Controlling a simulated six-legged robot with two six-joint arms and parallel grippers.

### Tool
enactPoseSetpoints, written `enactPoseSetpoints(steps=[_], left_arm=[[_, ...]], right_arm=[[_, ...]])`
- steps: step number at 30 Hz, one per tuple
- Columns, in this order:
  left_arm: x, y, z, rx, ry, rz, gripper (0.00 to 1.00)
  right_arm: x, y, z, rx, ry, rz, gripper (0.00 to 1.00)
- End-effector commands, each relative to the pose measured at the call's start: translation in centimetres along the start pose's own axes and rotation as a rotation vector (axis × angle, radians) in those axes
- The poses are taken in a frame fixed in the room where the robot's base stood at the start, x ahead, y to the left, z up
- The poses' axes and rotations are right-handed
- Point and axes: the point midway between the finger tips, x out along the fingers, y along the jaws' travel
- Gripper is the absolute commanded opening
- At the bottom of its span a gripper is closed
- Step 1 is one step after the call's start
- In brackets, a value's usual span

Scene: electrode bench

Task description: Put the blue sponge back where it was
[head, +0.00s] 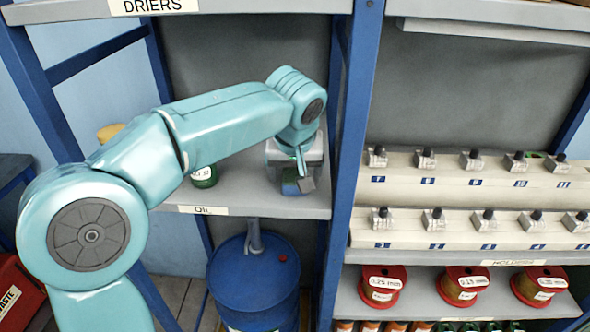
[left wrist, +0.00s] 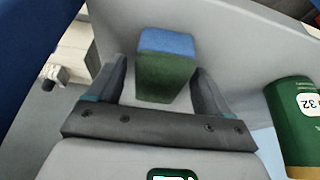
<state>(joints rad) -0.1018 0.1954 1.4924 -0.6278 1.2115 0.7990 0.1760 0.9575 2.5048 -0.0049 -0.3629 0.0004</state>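The blue sponge (left wrist: 167,44) has a blue layer and a dark green layer. In the left wrist view it is between the two fingers of my left gripper (left wrist: 160,90), with a gap on each side. In the head view the sponge (head: 290,188) is partly hidden by my left gripper (head: 303,176), low over the right end of the grey middle shelf (head: 255,203). My left gripper is open. Whether the sponge rests fully on the shelf is hard to tell. My right gripper is not in view.
A green can (head: 204,177) stands on the same shelf, left of the gripper; it shows close at right in the left wrist view (left wrist: 292,115). A blue upright (head: 352,130) borders the shelf on the right. A blue drum (head: 255,285) stands below.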

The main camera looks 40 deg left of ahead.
Motion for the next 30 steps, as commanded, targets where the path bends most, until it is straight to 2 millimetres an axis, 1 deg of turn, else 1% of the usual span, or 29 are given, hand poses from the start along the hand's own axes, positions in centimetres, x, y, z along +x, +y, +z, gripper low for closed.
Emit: enactPoseSetpoints(steps=[5, 8, 11, 14, 15, 18, 21, 25, 30], left_arm=[[-0.2, 0.0, 0.0, 0.000, 0.001, 0.001, 0.80], [-1.2, 0.0, -0.1, -0.001, 0.003, 0.002, 0.80], [-3.1, 0.2, -0.2, 0.000, 0.005, 0.004, 0.80], [-5.5, 0.6, -0.7, 0.000, 0.004, 0.005, 0.80], [-6.5, 0.6, -0.7, 0.000, 0.004, 0.005, 0.80], [-8.8, 0.6, -0.7, 0.001, 0.004, 0.004, 0.80], [-10.4, 0.6, -0.7, 0.001, 0.002, 0.003, 0.80], [-11.7, 0.5, -0.7, 0.001, 0.001, 0.001, 0.80], [-12.1, 0.5, -0.6, 0.001, 0.000, 0.000, 0.80]], right_arm=[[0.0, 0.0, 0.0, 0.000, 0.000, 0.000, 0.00], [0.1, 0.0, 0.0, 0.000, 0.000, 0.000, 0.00], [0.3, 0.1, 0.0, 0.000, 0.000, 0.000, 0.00], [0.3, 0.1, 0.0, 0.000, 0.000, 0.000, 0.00], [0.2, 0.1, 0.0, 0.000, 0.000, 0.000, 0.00], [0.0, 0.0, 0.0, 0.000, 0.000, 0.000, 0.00], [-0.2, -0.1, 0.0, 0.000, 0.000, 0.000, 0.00], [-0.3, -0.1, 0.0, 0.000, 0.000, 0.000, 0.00], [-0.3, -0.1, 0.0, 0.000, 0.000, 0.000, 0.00]])
